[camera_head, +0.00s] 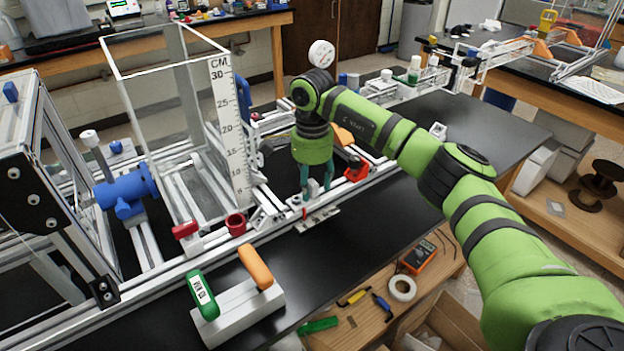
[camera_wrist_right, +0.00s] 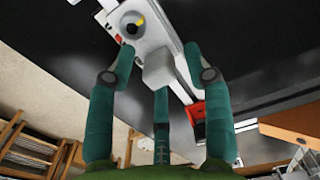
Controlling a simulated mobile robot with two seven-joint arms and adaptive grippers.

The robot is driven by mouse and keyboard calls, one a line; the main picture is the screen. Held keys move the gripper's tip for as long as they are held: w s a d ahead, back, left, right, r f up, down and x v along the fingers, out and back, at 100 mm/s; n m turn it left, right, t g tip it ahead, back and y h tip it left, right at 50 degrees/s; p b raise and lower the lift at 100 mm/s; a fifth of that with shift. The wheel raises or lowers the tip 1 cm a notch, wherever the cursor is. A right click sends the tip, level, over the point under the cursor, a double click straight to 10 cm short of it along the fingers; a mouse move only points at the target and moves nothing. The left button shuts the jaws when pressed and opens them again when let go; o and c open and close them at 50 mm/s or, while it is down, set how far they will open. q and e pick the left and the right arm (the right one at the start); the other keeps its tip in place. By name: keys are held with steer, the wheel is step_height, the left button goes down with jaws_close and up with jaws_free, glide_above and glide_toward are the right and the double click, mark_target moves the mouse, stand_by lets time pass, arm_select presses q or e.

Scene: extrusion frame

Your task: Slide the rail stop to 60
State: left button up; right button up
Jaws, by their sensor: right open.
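My right gripper (camera_head: 317,190) points down over the front rail (camera_head: 285,217) of the extrusion frame, its teal fingers apart. In the right wrist view the open fingers (camera_wrist_right: 162,68) stand on either side of a pale grey block (camera_wrist_right: 158,65). A round knob with a yellow and black centre (camera_wrist_right: 133,30) sits beside this block. The block looks like the rail stop, but I cannot be sure. In the head view a light metal plate (camera_head: 318,219) shows just below the fingertips. I cannot see clear contact. No 60 mark is legible. My left gripper is out of view.
A red bracket (camera_head: 357,169) stands close right of the gripper. A grey block with green and orange handles (camera_head: 240,308) sits in front. The black bench at right is mostly clear.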

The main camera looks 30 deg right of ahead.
steer(key=shift+f, duration=0.15)
jaws_close()
steer(key=d, duration=0.5)
steer(key=shift+w+d, duration=0.25)
steer(key=shift+w, duration=0.1)
steer(key=shift+c, duration=0.3)
jaws_free()
steer(key=shift+o, duration=0.3)
steer(key=shift+d, duration=0.1)
